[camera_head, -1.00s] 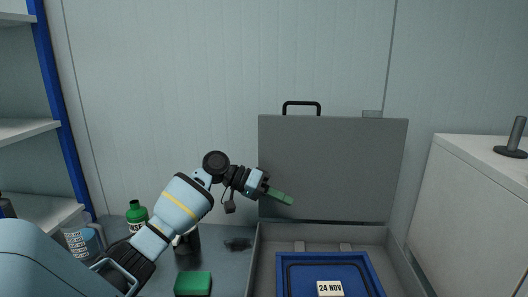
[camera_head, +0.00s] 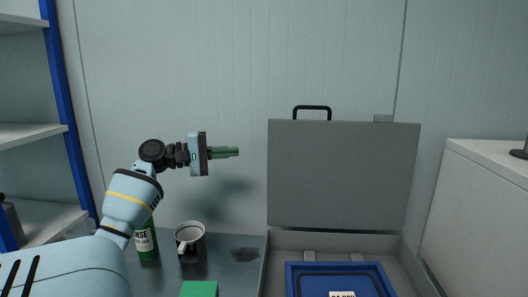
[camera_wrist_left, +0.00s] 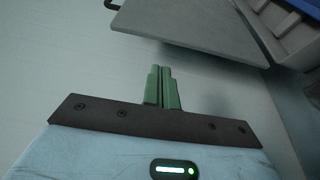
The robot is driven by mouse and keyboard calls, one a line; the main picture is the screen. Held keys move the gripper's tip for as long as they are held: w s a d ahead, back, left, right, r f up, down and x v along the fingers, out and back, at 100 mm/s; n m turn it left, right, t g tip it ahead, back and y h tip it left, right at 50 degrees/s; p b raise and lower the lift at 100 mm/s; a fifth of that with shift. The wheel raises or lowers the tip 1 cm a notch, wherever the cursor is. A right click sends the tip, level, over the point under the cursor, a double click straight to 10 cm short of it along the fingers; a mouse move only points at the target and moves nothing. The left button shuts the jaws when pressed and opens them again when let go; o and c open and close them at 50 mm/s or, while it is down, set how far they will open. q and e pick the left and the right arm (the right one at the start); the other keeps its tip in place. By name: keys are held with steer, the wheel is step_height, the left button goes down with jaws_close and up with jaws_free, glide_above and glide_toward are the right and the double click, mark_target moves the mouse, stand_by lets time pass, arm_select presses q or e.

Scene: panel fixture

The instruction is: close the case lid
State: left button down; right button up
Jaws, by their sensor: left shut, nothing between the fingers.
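The case stands open on the worktop at the right in the head view, with its grey lid (camera_head: 342,175) upright at the back and a black handle (camera_head: 312,108) on the lid's top edge. The case's grey base (camera_head: 277,262) holds a blue tray (camera_head: 376,275). My left gripper (camera_head: 238,151) is shut and empty, raised left of the lid and apart from it. In the left wrist view the shut green fingers (camera_wrist_left: 162,72) point toward the lid (camera_wrist_left: 195,22), which shows beyond them. The front of the case is cut off by the frame. My right gripper is not seen.
A dark mug (camera_head: 190,243), a green bottle (camera_head: 147,243) and a green block (camera_head: 199,289) stand on the worktop left of the case. A blue-framed shelf (camera_head: 62,110) is at far left. A white cabinet (camera_head: 480,205) stands at right.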

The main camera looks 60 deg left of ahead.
arm_select(q)
steer(key=x, duration=0.9)
steer(key=shift+w+p, duration=0.35)
steer(key=shift+p, duration=0.1)
steer(key=shift+d, duration=0.15)
steer(key=shift+d, duration=0.15)
